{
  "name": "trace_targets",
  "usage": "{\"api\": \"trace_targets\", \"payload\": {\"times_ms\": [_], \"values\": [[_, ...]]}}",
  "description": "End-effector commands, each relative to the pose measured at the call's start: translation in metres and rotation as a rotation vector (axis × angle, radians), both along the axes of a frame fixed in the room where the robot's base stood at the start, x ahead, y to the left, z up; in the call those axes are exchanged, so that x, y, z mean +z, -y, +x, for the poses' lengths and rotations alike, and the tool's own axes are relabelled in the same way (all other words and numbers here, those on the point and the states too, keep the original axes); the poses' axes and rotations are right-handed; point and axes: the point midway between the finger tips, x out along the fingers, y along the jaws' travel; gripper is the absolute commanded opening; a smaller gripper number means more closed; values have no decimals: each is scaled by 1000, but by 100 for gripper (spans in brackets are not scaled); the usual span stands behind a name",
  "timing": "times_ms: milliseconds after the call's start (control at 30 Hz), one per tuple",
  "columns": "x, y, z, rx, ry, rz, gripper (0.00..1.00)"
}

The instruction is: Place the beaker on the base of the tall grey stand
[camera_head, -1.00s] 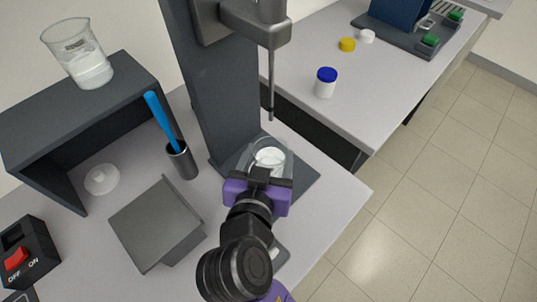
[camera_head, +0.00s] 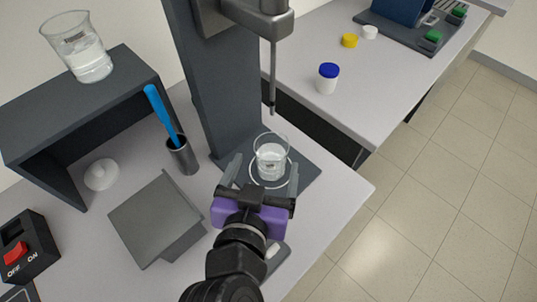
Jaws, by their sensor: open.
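A clear glass beaker (camera_head: 271,160) with white contents stands upright on the dark base plate (camera_head: 304,176) of the tall grey stand (camera_head: 222,85). It sits within a pale ring marked on the plate, below the stand's thin rod. My gripper (camera_head: 264,176), with a purple body, is in front of the beaker. Its two grey fingers are spread apart, one on each side of the beaker. Whether they touch the glass is hard to tell, but a gap seems to show. A second beaker (camera_head: 86,58) with white contents stands on the dark shelf.
A metal cup (camera_head: 183,157) with a blue-handled tool, a grey angled block (camera_head: 157,220) and a switch box (camera_head: 25,250) stand to the left. The stand's arm and rod (camera_head: 272,70) hang above the beaker. A blue-capped jar (camera_head: 327,78) is on the far bench. The table's right edge is close.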

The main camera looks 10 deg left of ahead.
Motion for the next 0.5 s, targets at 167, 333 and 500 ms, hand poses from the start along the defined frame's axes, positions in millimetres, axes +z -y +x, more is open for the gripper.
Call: {"api": "trace_targets", "payload": {"times_ms": [167,333,500], "values": [[11,-3,-34,2,0,3,86],[19,-4,-54,1,0,1,86],[22,-4,-62,-1,-1,1,86]]}}
